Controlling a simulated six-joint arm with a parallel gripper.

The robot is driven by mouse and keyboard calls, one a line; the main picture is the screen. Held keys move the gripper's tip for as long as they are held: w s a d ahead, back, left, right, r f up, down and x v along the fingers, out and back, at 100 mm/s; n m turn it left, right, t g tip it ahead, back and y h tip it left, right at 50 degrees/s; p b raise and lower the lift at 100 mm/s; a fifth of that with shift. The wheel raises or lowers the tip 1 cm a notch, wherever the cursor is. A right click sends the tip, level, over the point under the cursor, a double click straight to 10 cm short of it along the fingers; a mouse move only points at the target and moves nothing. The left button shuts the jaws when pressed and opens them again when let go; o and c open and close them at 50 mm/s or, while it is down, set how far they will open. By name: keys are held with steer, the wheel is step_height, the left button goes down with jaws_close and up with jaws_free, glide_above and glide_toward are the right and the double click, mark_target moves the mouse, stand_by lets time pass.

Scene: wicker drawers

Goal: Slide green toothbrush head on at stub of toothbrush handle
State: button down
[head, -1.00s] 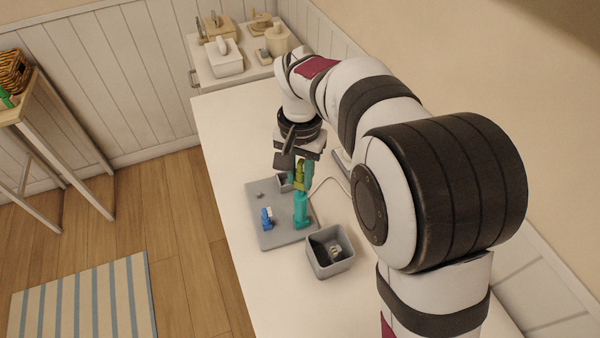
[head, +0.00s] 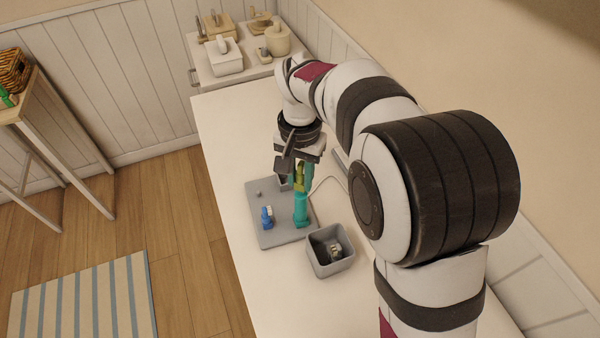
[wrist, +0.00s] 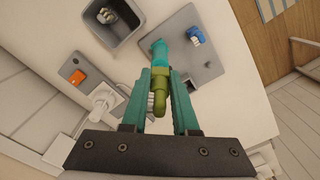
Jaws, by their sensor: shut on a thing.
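The green toothbrush head (wrist: 159,92) is held upright between the teal fingers of my gripper (wrist: 160,78), its bristles facing left in the wrist view. It shows in the head view (head: 300,178) as a yellow-green piece at my gripper (head: 301,176). The teal toothbrush handle (head: 301,212) stands upright on the grey tray (head: 270,239), directly below the green head. The handle also shows past the fingertips in the wrist view (wrist: 157,48). The stub is hidden, and I cannot tell whether the head is around it or just above it.
A blue toothbrush head (head: 266,217) stands on the tray, left of the handle. An open grey box (head: 331,263) with small pale pieces inside stands in front, to the right. An orange switch (wrist: 77,78) lies near the gripper in the wrist view. The table's left front is clear.

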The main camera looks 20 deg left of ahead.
mark_target(301, 165)
steer(key=shift+f, duration=1.2)
steer(key=c, duration=0.6)
jaws_free()
steer(key=shift+r, duration=0.1)
step_height(301, 165, up, 16)
steer(key=shift+f, duration=0.15)
steer(key=shift+d, duration=0.1)
